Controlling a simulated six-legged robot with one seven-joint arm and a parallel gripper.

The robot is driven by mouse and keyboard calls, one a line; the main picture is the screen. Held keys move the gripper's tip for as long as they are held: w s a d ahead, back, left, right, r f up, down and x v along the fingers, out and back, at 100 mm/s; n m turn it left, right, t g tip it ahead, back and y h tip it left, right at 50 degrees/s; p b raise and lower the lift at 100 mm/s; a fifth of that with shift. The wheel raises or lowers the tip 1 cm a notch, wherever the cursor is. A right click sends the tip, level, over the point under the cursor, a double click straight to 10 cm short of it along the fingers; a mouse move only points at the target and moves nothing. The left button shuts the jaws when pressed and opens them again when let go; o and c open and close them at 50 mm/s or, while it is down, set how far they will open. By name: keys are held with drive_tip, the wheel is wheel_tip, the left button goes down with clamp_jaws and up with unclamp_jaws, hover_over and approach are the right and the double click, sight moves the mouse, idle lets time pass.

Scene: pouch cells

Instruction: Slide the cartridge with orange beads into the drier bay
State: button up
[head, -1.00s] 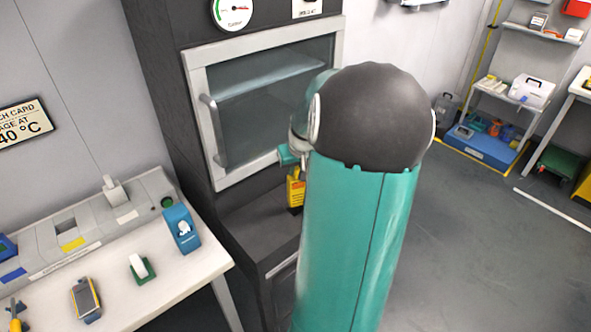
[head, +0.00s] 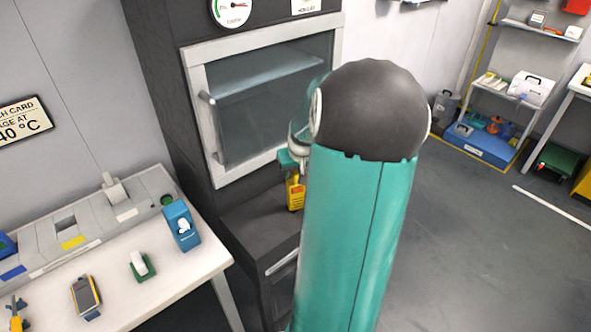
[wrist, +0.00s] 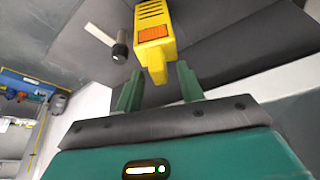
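The yellow cartridge (head: 295,196) stands on the dark ledge below the cabinet window. In the wrist view it shows an orange window (wrist: 153,33) and a narrow yellow handle end (wrist: 157,66). My gripper (wrist: 158,76) is open, with its two green fingers on either side of that handle end and gaps visible beside it. In the head view my gripper (head: 288,160) is at the top of the cartridge, partly hidden by my arm. A grey bench unit (head: 100,222) at left has a slot marked yellow and another marked blue; I cannot tell which is the drier bay.
The glass-fronted cabinet (head: 196,95) rises behind the ledge. The white bench (head: 150,295) holds a blue holder (head: 181,226), a small green-based item (head: 140,265) and a yellow handheld device (head: 86,296). Open floor lies at right, before shelves.

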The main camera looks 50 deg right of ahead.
drive_tip(key=shift+r, duration=0.2)
drive_tip(key=v, duration=1.2)
drive_tip(key=shift+r, duration=0.4)
